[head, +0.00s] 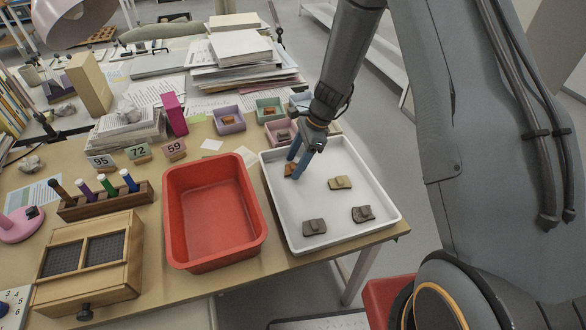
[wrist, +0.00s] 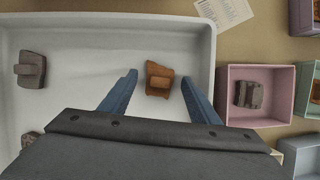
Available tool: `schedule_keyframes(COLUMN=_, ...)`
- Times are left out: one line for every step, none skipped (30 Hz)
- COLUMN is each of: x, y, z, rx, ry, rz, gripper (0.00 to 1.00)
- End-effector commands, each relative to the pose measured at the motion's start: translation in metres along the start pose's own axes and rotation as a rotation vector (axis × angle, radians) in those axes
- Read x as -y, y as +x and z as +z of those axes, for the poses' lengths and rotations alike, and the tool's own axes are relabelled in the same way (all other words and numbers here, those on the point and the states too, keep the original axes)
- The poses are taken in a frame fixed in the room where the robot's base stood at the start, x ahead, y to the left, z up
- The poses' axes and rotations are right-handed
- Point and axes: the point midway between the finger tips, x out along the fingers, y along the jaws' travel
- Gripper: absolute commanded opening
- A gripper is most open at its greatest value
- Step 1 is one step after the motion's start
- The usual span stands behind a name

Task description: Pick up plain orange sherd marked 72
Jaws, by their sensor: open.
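An orange-brown sherd (head: 289,171) lies on the white tray (head: 326,243) near its back left part. In the wrist view the sherd (wrist: 159,86) is plain, with a raised block on top; no number can be read on it. My gripper (head: 296,158) is open and reaches down over the tray at the sherd. In the wrist view the blue fingers of my gripper (wrist: 159,79) stand on either side of the sherd, with a gap on both sides. The head view shows the fingers partly covering the sherd.
Other sherds on the tray are an olive-yellow one (head: 340,183) and grey-brown ones (head: 314,227) (head: 363,214). A red bin (head: 215,258) stands left of the tray. Small coloured boxes, including a pink one (wrist: 283,72), stand behind it.

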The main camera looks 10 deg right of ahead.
Motion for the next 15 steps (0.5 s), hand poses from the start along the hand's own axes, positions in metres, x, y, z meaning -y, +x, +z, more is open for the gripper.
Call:
schedule_keyframes(x=-0.0001, y=-0.0001, z=0.0000, rx=0.000, ry=0.000, rz=0.000, gripper=0.51)
schedule_keyframes(x=-0.0001, y=-0.0001, z=0.0000, rx=0.000, ry=0.000, rz=0.000, gripper=0.46)
schedule_keyframes(x=-0.0002, y=-0.0001, z=0.0000, rx=0.000, ry=0.000, rz=0.000, gripper=0.39)
schedule_keyframes(x=-0.0002, y=-0.0001, z=0.0000, rx=0.000, ry=0.000, rz=0.000, gripper=0.34)
schedule_keyframes(x=-0.0002, y=-0.0001, z=0.0000, rx=0.000, ry=0.000, rz=0.000, gripper=0.29)
schedule_keyframes(x=-0.0002, y=-0.0001, z=0.0000, rx=0.000, ry=0.000, rz=0.000, gripper=0.22)
schedule_keyframes(x=-0.0002, y=-0.0001, z=0.0000, rx=0.000, ry=0.000, rz=0.001, gripper=0.17)
schedule_keyframes(x=-0.0002, y=-0.0002, z=0.0000, rx=0.000, ry=0.000, rz=0.000, gripper=0.13)
schedule_keyframes(x=-0.0002, y=-0.0002, z=0.0000, rx=0.000, ry=0.000, rz=0.000, gripper=0.13)
schedule_keyframes(x=-0.0002, y=-0.0002, z=0.0000, rx=0.000, ry=0.000, rz=0.001, gripper=0.13)
schedule_keyframes(x=-0.0002, y=-0.0003, z=0.0001, rx=0.000, ry=0.000, rz=0.000, gripper=0.13)
schedule_keyframes(x=-0.0002, y=-0.0003, z=0.0001, rx=0.000, ry=0.000, rz=0.000, gripper=0.13)
schedule_keyframes(x=-0.0002, y=-0.0003, z=0.0001, rx=0.000, ry=0.000, rz=0.000, gripper=0.13)
schedule_keyframes(x=-0.0002, y=-0.0003, z=0.0001, rx=0.000, ry=0.000, rz=0.000, gripper=0.13)
schedule_keyframes(x=-0.0002, y=-0.0003, z=0.0001, rx=0.000, ry=0.000, rz=0.000, gripper=0.13)
